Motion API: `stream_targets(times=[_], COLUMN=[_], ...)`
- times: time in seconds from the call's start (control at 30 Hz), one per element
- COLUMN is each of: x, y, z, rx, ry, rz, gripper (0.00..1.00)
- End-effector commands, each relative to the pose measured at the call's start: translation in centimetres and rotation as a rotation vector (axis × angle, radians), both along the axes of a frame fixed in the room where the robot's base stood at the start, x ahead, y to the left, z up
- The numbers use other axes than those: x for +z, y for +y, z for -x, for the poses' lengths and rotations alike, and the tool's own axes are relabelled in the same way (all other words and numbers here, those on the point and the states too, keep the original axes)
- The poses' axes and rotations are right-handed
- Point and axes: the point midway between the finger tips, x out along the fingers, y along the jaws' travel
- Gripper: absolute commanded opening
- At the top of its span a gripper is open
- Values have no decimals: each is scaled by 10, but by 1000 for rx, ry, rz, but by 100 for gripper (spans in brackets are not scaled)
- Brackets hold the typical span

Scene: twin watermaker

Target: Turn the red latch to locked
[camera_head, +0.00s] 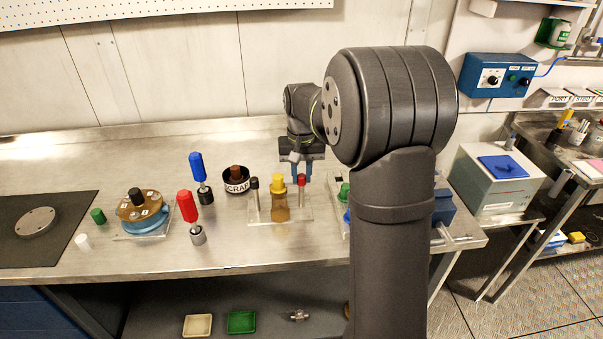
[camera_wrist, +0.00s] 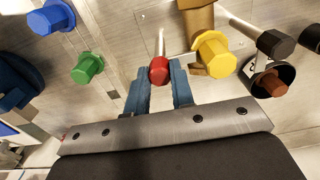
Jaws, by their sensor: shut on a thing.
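The red latch (camera_head: 301,180) is a red knob on a metal post, on the right side of a clear stand (camera_head: 262,215) on the bench. In the wrist view the red knob (camera_wrist: 159,70) sits between the tips of my blue fingers. My gripper (camera_head: 301,172) reaches down from above and is shut on the red latch. The post shows beyond the knob in the wrist view. Any lock marking cannot be made out.
A yellow-capped amber bottle (camera_head: 279,205) stands close beside the latch, with a black-topped post (camera_head: 255,190) on its other side. A scrap cup (camera_head: 236,180) and red (camera_head: 189,208) and blue (camera_head: 198,168) handled tools stand left. A green knob (camera_wrist: 88,67) is nearby.

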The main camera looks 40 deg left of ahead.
Motion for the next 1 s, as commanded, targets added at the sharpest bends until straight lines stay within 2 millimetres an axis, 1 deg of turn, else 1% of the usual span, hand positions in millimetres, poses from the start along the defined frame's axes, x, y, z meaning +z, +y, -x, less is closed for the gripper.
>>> stream_targets(times=[0.03,0.1,0.13,0.43,0.57,0.67,1.0], x=[1,1,1,2,13,31,114], y=[0,0,0,0,1,1,1], z=[0,0,0,0,-1,-1,-1], rx=[-1,-1,-1,0,0,0,0], ry=[-2,-2,-2,-1,-2,-4,-4], rz=[-2,-2,-2,-1,-4,-5,-6], gripper=[26,39,44,44,44,44,44])
